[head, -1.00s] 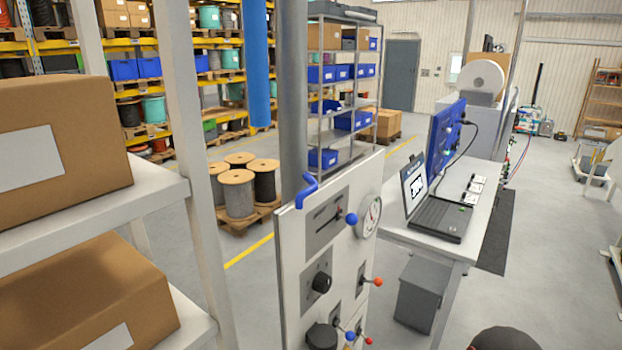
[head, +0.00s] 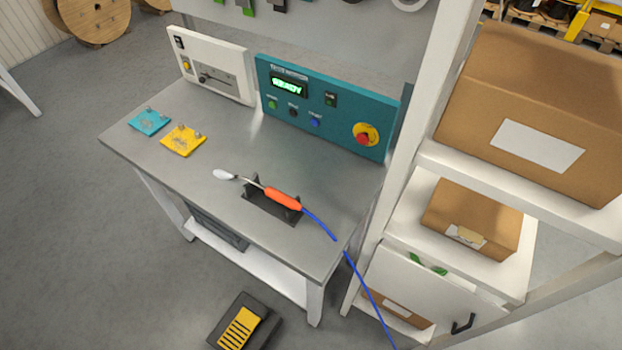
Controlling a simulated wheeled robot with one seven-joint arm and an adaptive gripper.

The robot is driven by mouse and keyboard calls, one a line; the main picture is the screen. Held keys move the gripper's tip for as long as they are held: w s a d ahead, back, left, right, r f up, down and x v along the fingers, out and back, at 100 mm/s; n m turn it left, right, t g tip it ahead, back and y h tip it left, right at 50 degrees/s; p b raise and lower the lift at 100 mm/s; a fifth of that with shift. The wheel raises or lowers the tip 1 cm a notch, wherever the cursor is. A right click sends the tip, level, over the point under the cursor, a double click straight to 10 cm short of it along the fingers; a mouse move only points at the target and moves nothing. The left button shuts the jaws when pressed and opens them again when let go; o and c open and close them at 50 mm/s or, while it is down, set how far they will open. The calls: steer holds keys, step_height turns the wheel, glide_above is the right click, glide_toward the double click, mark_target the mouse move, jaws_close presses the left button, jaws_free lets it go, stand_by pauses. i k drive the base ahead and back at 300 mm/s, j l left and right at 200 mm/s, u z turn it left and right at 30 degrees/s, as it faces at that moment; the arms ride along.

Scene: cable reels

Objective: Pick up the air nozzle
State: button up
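A tool that looks like the air nozzle (head: 283,199) rests on the grey workbench (head: 300,172). It has an orange handle, a thin metal stem and a pale rounded tip pointing left. It lies slantwise in a small black stand (head: 262,205) near the bench's front edge. A blue hose (head: 320,223) runs from the handle's right end over the bench edge toward the floor. My gripper is not in view.
A teal control box (head: 325,110) reading READY and a white box (head: 213,66) stand along the bench's back. Teal (head: 149,122) and yellow (head: 183,141) plates lie left. A white shelf with cartons (head: 540,110) stands right. A foot pedal (head: 238,327) is on the floor.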

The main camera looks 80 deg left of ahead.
mark_target(290, 202)
steer(key=u, duration=3.2)
